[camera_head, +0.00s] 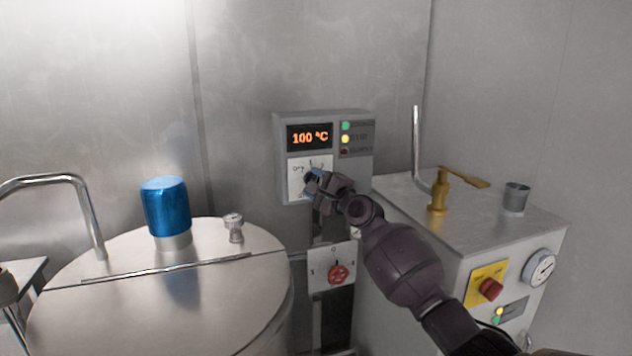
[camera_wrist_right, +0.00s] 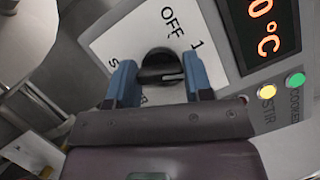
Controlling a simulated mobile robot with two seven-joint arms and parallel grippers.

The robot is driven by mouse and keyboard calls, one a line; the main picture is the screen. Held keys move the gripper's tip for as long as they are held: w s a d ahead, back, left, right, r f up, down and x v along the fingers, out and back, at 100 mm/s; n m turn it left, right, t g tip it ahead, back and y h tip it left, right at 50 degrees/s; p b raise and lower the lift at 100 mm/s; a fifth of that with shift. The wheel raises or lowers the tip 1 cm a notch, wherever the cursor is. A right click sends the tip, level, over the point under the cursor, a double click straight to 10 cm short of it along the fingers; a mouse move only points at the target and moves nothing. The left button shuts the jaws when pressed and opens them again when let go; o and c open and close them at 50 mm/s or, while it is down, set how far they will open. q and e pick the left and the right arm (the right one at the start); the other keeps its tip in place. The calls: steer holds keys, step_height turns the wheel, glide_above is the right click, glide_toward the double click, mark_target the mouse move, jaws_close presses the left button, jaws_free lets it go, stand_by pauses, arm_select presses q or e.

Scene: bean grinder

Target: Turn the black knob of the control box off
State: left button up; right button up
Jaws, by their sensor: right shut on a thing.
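The control box (camera_head: 282,150) is a grey box on the wall with a lit display (camera_head: 309,137) reading 100 °C. In the right wrist view, the black knob (camera_wrist_right: 160,64) sits on a white dial plate (camera_wrist_right: 110,42) marked OFF, 1 and other partly hidden labels. My right gripper (camera_head: 313,181) reaches the dial from the lower right and mostly hides the knob in the head view. Its blue fingers (camera_wrist_right: 159,80) are shut on the knob, one on each side. A thin light mark shows on the knob; its exact setting is hard to tell. My left gripper is out of view.
Green and yellow lamps (camera_head: 345,132) are lit on the box. Below is a red valve-like knob (camera_head: 338,274) on a white plate. A steel tank with a blue cap (camera_head: 166,207) stands left; a steel cabinet with a brass lever (camera_head: 440,190) and red switch (camera_head: 490,289) stands right.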

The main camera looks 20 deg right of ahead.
arm_select(q)
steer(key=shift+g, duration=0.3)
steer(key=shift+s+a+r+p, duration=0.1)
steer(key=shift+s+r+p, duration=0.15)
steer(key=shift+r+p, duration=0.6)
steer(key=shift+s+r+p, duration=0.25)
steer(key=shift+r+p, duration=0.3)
steer(key=shift+p, duration=0.55)
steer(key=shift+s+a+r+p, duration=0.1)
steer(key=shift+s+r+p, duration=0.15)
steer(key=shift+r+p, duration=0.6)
arm_select(e)
steer(key=shift+r+n+g+h, duration=0.1)
steer(key=shift+n+g+h, duration=0.5)
steer(key=shift+n, duration=1.3)
steer(key=shift+f+n+g+h, duration=0.1)
steer(key=shift+n+g+h, duration=0.45)
steer(key=shift+n, duration=1.35)
steer(key=shift+r+n+g+h, duration=0.1)
steer(key=shift+n+g+h, duration=0.45)
steer(key=shift+n, duration=1.35)
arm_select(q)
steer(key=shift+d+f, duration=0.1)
arm_select(e)
steer(key=shift+g, duration=0.3)
steer(key=o, duration=0.9)
